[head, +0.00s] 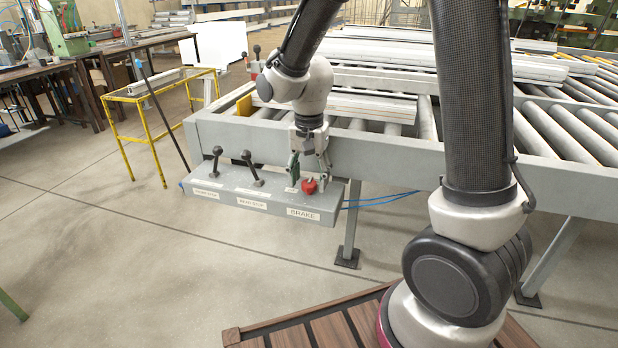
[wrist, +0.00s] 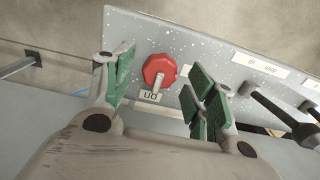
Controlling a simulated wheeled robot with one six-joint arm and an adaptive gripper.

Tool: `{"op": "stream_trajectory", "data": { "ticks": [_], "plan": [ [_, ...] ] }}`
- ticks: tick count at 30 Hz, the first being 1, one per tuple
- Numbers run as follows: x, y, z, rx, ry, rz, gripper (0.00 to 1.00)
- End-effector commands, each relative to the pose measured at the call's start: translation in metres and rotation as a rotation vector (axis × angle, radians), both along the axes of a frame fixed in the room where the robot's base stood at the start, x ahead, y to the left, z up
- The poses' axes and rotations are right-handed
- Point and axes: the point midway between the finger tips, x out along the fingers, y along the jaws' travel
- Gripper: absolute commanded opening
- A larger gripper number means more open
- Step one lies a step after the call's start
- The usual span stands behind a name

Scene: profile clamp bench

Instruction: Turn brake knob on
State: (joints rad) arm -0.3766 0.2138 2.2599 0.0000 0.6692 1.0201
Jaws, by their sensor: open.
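The red brake knob (head: 309,185) is at the right end of the grey control box (head: 235,200), above the BRAKE label. In the wrist view the red knob (wrist: 159,72) shows a pale pointer on its lower edge, close to a label that reads "on" upside down. My gripper (head: 308,172) is open and points down over the box at the knob. In the wrist view the green pads of my gripper (wrist: 165,85) stand on either side of the knob, with a gap on both sides. I see no contact with the knob.
Two black-knobbed levers (head: 250,165) stand on the same box left of the knob; one (wrist: 268,104) is close to my gripper's right finger in the wrist view. The roller table frame (head: 390,150) runs behind the box. The floor in front is clear.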

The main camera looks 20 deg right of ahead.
Motion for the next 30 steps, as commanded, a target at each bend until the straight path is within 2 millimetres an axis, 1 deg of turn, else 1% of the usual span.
{"op": "stream_trajectory", "data": {
  "ticks": [4, 12, 15, 18, 21, 30],
  "plan": [
    [0.001, 0.001, 0.023, 0.002, -0.007, 0.0, 0.56],
    [0.001, 0.0, 0.083, 0.003, -0.006, 0.0, 0.56],
    [0.001, 0.0, 0.1, 0.002, -0.005, 0.0, 0.56],
    [0.001, 0.0, 0.11, 0.002, -0.004, 0.0, 0.56],
    [0.001, 0.0, 0.116, 0.001, -0.002, 0.0, 0.56],
    [0.0, 0.0, 0.116, 0.001, -0.002, 0.0, 0.56]
  ]
}}
